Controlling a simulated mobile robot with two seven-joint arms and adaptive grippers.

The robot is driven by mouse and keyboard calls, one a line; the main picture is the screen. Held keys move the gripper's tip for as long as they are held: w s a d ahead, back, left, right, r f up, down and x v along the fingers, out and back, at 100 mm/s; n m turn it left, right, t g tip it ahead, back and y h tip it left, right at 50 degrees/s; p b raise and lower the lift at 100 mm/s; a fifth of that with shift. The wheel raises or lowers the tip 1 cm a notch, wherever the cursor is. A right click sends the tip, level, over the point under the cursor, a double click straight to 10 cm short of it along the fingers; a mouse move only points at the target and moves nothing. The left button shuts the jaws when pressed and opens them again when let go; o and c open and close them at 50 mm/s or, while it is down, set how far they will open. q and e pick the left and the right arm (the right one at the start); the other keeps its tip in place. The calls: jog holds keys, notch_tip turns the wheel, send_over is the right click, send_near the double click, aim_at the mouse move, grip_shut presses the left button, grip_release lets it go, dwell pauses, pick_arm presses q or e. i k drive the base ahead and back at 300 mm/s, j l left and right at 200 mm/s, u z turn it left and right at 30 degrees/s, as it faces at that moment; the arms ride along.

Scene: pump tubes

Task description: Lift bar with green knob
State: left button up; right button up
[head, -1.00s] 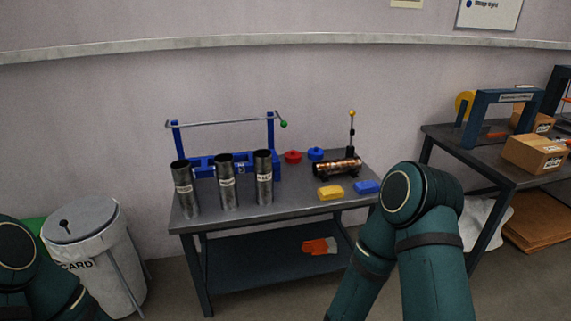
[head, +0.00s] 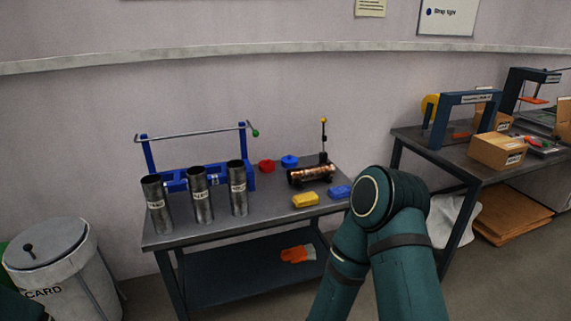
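The metal bar (head: 195,136) runs across the top of a blue rack (head: 210,179) at the back of the dark table, resting on two blue uprights. The green knob (head: 256,133) is at the bar's right end. Three metal tubes, left (head: 157,204), middle (head: 199,195) and right (head: 237,188), stand upright in front of the rack and hide part of it. My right arm shows at the lower right, but its gripper is not visible. My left gripper is also out of view; only a dark bit of that arm shows at the lower left corner.
The table (head: 265,219) also holds red and blue caps, a copper coil device (head: 311,174), and yellow (head: 306,200) and blue blocks. Orange gloves (head: 298,254) lie on its lower shelf. A bin (head: 60,267) stands left; another table with boxes (head: 497,151) stands right.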

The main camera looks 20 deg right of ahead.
aim_at(256, 133)
jog(key=i+j, duration=0.3)
jog(key=i, duration=0.2)
jog(key=i+j+z, duration=0.1)
jog(key=i+j, duration=0.15)
jog(key=i, duration=0.2)
jog(key=i+j, duration=0.35)
jog(key=i, duration=0.15)
